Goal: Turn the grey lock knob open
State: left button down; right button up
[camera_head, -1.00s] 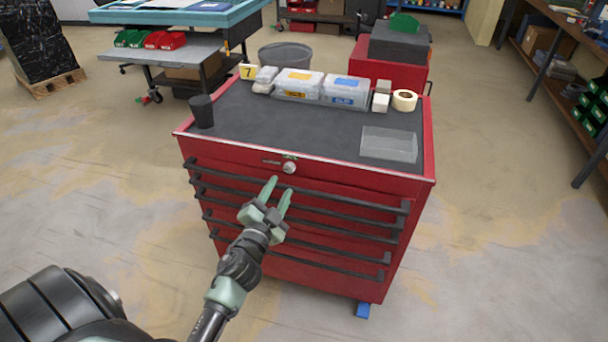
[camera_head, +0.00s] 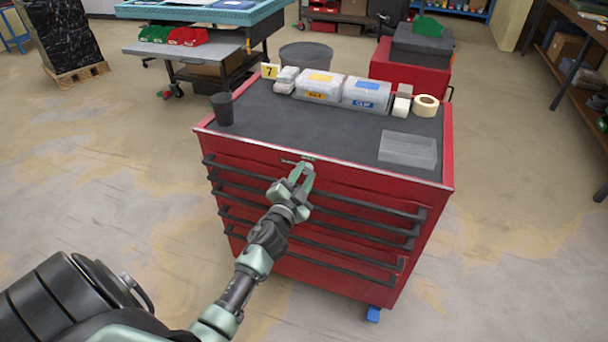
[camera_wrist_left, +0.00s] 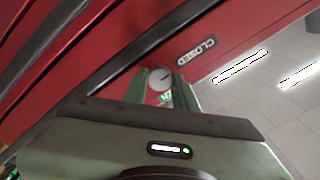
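The grey lock knob (camera_head: 307,167) is on the top front panel of the red tool cabinet (camera_head: 330,183). In the left wrist view the fingers (camera_wrist_left: 160,86) are apart, one on each side of the knob. I see no clear grip on it. My right gripper is in neither view.
Black drawer handles (camera_head: 340,200) stick out below the knob. On the cabinet top are a black cup (camera_head: 222,109), clear boxes (camera_head: 366,94), a tape roll (camera_head: 426,105) and a clear tray (camera_head: 408,149). The floor in front is free.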

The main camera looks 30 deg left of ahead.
pick_arm(q)
jog(key=shift+m, duration=0.4)
jog(key=m, duration=0.4)
jog(key=shift+f+m+b, duration=0.1)
jog(key=shift+m+b, duration=0.2)
jog(key=shift+b, duration=0.1)
jog(key=m, duration=0.4)
jog(key=shift+m, duration=0.3)
jog(key=m, duration=0.4)
jog(key=shift+m, duration=2)
jog(key=c, duration=1.4)
grip_release()
